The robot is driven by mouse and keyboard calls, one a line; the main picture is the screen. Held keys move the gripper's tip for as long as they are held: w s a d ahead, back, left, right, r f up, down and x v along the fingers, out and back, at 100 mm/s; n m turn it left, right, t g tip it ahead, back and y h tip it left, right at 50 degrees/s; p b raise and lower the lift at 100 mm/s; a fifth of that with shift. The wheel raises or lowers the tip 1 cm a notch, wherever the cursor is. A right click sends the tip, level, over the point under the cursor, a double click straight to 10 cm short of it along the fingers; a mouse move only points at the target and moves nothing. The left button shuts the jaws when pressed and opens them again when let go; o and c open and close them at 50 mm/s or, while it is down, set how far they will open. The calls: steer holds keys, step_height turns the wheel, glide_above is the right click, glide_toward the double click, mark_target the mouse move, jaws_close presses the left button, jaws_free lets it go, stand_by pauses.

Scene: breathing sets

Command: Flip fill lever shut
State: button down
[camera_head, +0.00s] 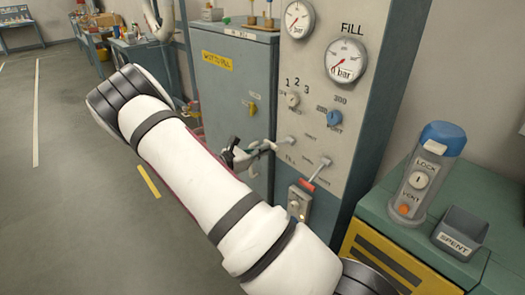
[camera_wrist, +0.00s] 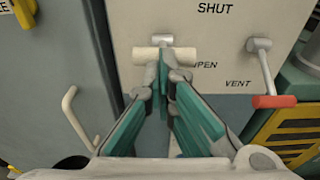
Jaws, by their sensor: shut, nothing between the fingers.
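The fill lever has a pale crossbar handle (camera_wrist: 180,54) on a grey metal pivot, between the SHUT label above and the OPEN label below in the wrist view. In the head view its pivot (camera_head: 288,141) shows on the panel, with the pale handle to its left. My gripper (camera_wrist: 165,62) is shut and empty. Its fingertips are at the middle of the crossbar and overlap it in the picture; I cannot tell whether they touch. In the head view my gripper (camera_head: 247,154) is beside the panel, partly hidden by my arm.
The red-handled vent lever (camera_wrist: 273,101) is close on the right; it also shows in the head view (camera_head: 307,184). A grey-blue cabinet (camera_head: 232,100) with a pale handle (camera_wrist: 80,118) stands left. A green-topped bench with a canister (camera_head: 422,180) and SPENT bin (camera_head: 460,232) is right.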

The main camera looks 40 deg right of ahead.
steer(key=shift+s+d+r+y+p, duration=0.1)
steer(key=shift+d+r+y+p, duration=0.15)
steer(key=shift+r+y+p, duration=0.55)
stand_by(1.4)
stand_by(0.6)
steer(key=a+f+b, duration=0.2)
steer(key=a, duration=1.1)
steer(key=shift+w, duration=0.45)
steer(key=shift+f, duration=0.1)
